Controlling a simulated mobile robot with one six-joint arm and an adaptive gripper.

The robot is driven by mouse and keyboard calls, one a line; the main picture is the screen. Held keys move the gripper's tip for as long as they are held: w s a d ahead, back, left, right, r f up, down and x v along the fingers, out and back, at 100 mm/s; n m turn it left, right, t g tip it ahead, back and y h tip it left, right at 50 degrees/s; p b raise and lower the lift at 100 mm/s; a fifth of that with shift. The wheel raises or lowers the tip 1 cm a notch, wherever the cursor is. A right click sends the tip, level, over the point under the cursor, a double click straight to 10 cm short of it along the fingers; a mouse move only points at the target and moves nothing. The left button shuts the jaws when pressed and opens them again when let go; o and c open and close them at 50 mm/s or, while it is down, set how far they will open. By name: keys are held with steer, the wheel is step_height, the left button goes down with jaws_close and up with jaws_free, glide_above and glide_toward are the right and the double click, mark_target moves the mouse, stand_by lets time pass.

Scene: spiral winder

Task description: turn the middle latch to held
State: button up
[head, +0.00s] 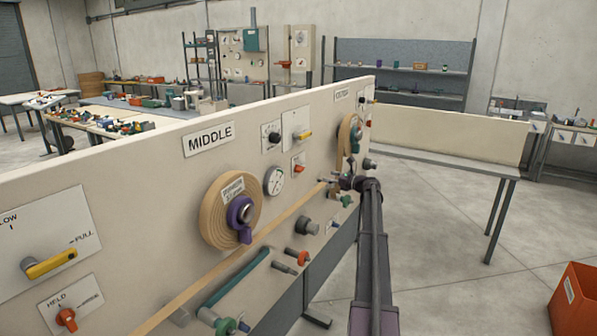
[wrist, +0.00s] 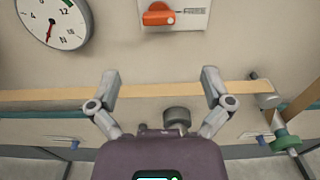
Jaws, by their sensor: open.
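The latch is apart from both fingers. In the head view my gripper (head: 330,182) is small, beside the panel.
A tan strip (wrist: 45,96) runs across the panel behind the fingers. A dark knob (wrist: 176,116) lies between them, and a green-collared fitting (wrist: 285,142) is at the right. A tan roll with purple hub (head: 214,222) is left of the gauge. Open floor (head: 440,270) lies right.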

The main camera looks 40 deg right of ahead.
mark_target(303, 170)
steer(key=x, duration=1.3)
steer(key=shift+w+a+r, duration=0.1)
steer(key=shift+w+a, duration=0.1)
steer(key=shift+w, duration=0.15)
steer(key=c, duration=1.1)
